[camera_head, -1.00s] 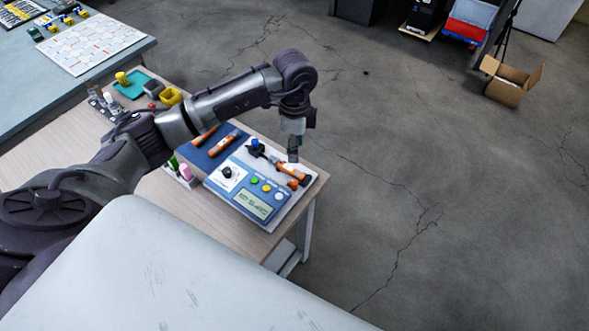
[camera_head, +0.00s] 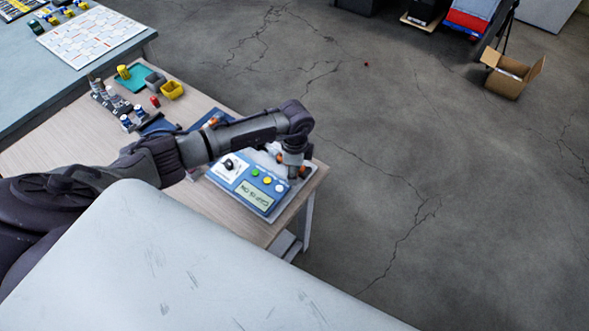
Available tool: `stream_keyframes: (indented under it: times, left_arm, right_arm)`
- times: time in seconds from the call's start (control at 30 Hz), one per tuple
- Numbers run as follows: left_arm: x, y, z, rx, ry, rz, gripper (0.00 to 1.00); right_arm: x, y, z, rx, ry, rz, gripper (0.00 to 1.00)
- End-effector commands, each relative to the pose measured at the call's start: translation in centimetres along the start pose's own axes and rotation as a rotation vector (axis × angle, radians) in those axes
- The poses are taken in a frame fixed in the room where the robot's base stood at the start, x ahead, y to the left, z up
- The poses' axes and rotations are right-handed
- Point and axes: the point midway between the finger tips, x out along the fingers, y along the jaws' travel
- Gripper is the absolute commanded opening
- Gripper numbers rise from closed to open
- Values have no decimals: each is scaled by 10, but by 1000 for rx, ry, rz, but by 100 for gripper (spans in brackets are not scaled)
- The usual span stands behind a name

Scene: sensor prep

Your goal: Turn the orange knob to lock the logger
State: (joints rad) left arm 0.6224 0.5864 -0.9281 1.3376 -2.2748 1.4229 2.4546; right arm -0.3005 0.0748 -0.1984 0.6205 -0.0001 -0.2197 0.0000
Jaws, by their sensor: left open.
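The logger (camera_head: 243,186) is a blue box near the table's front right corner, with a small lit display, a black dial and several coloured buttons on top. Orange parts (camera_head: 304,172) show close beside my left gripper (camera_head: 293,172) at the logger's far right end; I cannot tell clearly which is the orange knob, as the gripper and arm cover much of that area. My left gripper points down over this end, open; whether it touches anything is too small to tell. My right gripper is not in view.
A blue-grey table (camera_head: 30,90) stands behind. Open floor lies to the right.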

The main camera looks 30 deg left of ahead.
Motion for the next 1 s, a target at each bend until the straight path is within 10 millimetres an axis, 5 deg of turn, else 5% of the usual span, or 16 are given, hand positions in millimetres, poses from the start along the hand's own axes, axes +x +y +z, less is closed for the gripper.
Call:
stream_keyframes:
  times: [0.17, 0.47, 1.0]
  left_arm:
    - [0, 0, 0, 0, 0, 0, 47]
    - [0, 0, 0, 0, 0, 0, 1]
    - [0, -1, 0, 111, -4, -3, 0]
  right_arm:
    - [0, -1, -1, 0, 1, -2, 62]
    - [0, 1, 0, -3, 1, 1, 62]
    - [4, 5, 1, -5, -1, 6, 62]
